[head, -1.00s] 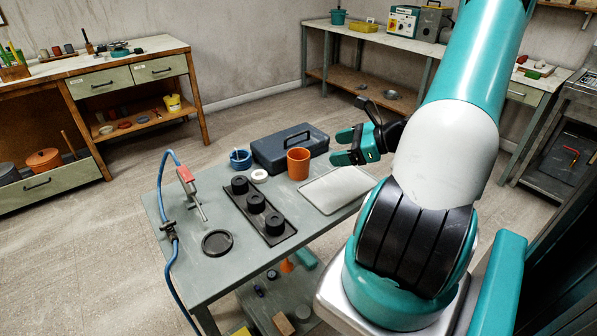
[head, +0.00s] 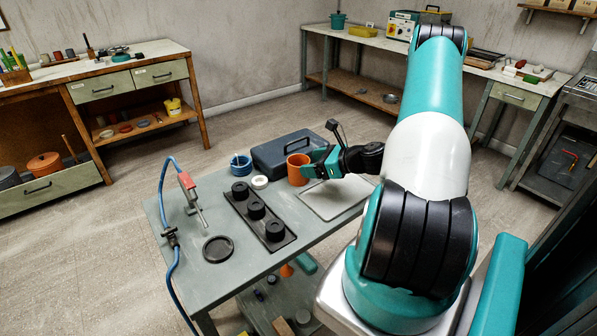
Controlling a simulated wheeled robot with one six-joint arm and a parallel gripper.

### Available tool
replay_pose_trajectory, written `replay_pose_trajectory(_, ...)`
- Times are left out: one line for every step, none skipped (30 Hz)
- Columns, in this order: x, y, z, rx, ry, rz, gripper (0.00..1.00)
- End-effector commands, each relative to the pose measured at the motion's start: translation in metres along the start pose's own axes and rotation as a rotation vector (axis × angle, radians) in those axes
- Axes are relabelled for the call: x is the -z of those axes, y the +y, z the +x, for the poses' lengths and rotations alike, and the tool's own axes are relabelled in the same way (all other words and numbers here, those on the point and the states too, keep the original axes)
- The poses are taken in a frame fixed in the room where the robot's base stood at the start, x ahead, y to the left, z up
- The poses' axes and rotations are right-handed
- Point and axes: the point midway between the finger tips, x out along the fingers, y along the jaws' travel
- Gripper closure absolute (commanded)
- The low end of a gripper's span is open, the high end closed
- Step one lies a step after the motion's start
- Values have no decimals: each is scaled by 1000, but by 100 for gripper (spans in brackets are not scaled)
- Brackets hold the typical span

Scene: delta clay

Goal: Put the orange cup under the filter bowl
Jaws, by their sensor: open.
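The orange cup (head: 296,171) stands upright near the back of the grey table, in front of the dark toolbox. My gripper (head: 316,164) is open at the cup's right side, its teal fingers pointing left towards it. The fingers overlap the cup's right edge in the picture; I cannot tell whether they touch it. A red and grey fitting (head: 188,186) with a thin metal stem hangs on a blue hose at the table's left. I cannot clearly tell which part is the filter bowl. A round black dish (head: 217,249) lies below and right of the fitting.
A black rack (head: 236,208) with several black round pieces lies between the cup and the fitting. A blue cup-like item (head: 241,164), a white roll (head: 260,182) and the toolbox (head: 283,151) stand near the cup. A pale tray (head: 337,196) lies to its right.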

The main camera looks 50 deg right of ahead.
Motion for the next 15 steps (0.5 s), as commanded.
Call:
replay_pose_trajectory(0, 1, 8, -5, 0, 0, 25)
replay_pose_trajectory(0, 1, 12, -6, 0, 0, 25)
replay_pose_trajectory(1, 1, 19, -6, 0, 0, 25)
replay_pose_trajectory(2, 0, 24, -5, 0, 0, 25)
replay_pose_trajectory(2, 0, 28, -5, 0, -1, 25)
replay_pose_trajectory(2, 0, 34, -5, 0, -2, 25)
replay_pose_trajectory(2, 0, 37, -4, 0, -1, 25)
replay_pose_trajectory(2, 0, 40, -3, 0, 0, 25)
replay_pose_trajectory(3, 0, 43, -4, 0, 0, 25)
replay_pose_trajectory(3, 0, 44, -3, 0, -1, 25)
replay_pose_trajectory(3, 0, 45, -2, 0, -1, 25)
replay_pose_trajectory(3, -1, 46, -1, 0, 0, 25)
replay_pose_trajectory(3, -1, 46, -1, 0, 0, 25)
replay_pose_trajectory(3, -1, 46, 0, 0, 0, 25)
replay_pose_trajectory(3, -1, 45, 0, 0, 0, 25)
